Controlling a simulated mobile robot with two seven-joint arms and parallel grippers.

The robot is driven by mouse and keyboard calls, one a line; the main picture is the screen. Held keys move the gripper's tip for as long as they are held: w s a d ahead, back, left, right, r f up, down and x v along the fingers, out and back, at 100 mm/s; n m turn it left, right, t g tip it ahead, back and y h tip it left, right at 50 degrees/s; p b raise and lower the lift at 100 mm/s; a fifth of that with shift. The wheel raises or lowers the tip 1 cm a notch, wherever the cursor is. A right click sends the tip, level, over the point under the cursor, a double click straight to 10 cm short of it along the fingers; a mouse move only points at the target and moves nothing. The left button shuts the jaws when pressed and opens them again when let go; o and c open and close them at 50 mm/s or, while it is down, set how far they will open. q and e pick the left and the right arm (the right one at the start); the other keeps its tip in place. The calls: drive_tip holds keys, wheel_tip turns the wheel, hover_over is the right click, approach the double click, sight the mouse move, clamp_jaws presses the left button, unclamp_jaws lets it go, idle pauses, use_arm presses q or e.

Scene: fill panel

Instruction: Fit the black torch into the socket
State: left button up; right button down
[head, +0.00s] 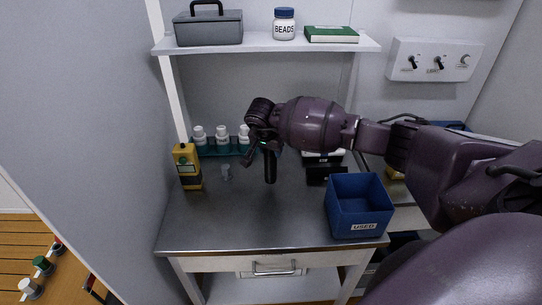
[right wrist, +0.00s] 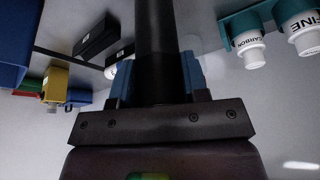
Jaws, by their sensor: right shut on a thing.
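The black torch (head: 270,168) hangs roughly upright from my right gripper (head: 265,146), above the middle of the grey worktop. In the right wrist view the torch (right wrist: 160,50) is a dark cylinder between the blue finger pads of my right gripper (right wrist: 155,90), which is shut on it. The torch's lower end looks clear of other objects; its exact height over the worktop is hard to tell. A black block (head: 326,175) with a small white label stands to the right of the torch. I cannot tell which thing is the socket. My left gripper is not in view.
A blue bin (head: 359,207) marked USED stands at the front right. A teal rack (head: 213,151) with white bottles is at the back. A yellow device (head: 187,166) and a small grey piece (head: 226,172) are at left. A shelf (head: 265,43) hangs above. The front left worktop is clear.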

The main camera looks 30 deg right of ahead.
drive_tip(key=shift+f, duration=1.65)
drive_tip(key=c, duration=0.6)
unclamp_jaws()
